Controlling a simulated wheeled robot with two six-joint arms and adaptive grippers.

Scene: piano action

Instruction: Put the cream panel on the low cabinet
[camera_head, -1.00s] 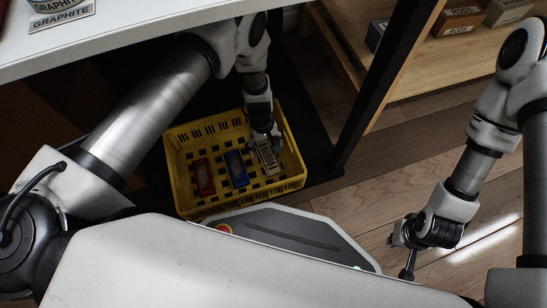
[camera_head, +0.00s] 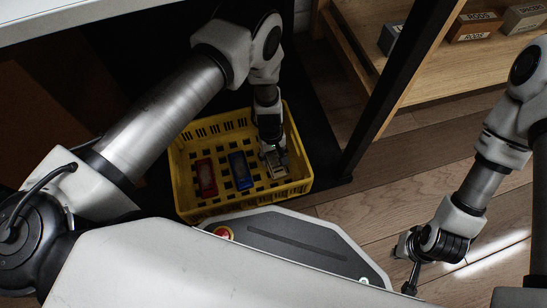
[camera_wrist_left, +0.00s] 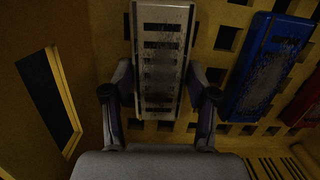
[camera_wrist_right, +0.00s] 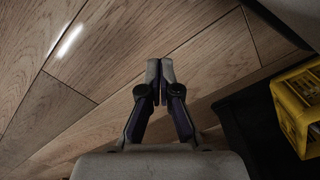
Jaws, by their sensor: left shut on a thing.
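The cream panel (camera_head: 276,163) is a pale slotted plate at the right side inside the yellow crate (camera_head: 187,208). My left gripper (camera_head: 271,150) reaches down into the crate and is shut on the cream panel. In the left wrist view the panel (camera_wrist_left: 161,60) lies between the two fingers, with its far part extending beyond them. My right gripper (camera_head: 408,285) is over the wooden floor, away from the crate. In the right wrist view its fingertips (camera_wrist_right: 160,75) are together with nothing between them. I cannot tell which piece of furniture is the low cabinet.
A red panel (camera_head: 205,177) and a blue panel (camera_head: 240,170) lie in the crate left of the cream one. A wooden shelf unit (camera_head: 440,85) with several labelled boxes (camera_head: 475,26) stands at the upper right. A white tabletop (camera_head: 60,22) overhangs the upper left. Open floor (camera_head: 395,170) lies right of the crate.

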